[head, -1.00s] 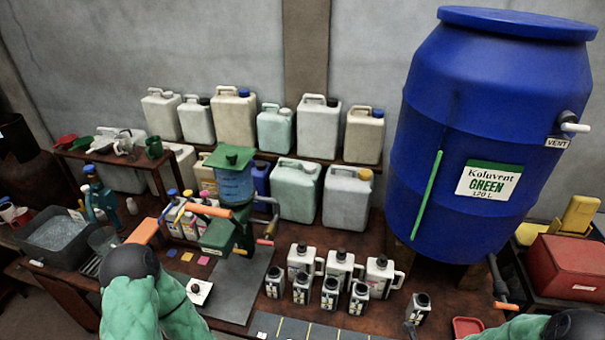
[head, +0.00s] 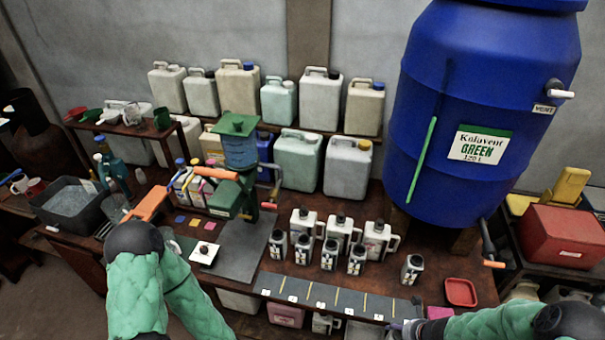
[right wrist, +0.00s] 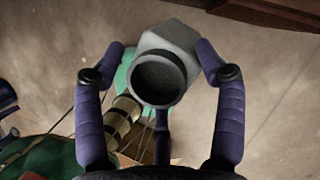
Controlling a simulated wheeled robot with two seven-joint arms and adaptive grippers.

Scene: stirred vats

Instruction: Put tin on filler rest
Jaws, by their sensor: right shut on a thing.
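My right gripper (right wrist: 163,78) is shut on a grey-white tin (right wrist: 176,36) with a dark round top facing the wrist camera. In the head view the right gripper (head: 406,328) is at the bottom edge, by the right end of the numbered strip; the tin is hard to make out there. The filler (head: 240,150) is a green stand with a blue hopper and orange handle, left of centre and away from the right gripper. Its rest cannot be clearly told apart.
Several small black-capped tins (head: 329,255) stand before white jugs (head: 341,232). Another tin (head: 411,268) stands apart near a red tray (head: 461,292). A numbered strip (head: 335,300) lies along the front edge. A dark grey sheet (head: 243,250) is clear. A blue drum (head: 480,110) towers at right.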

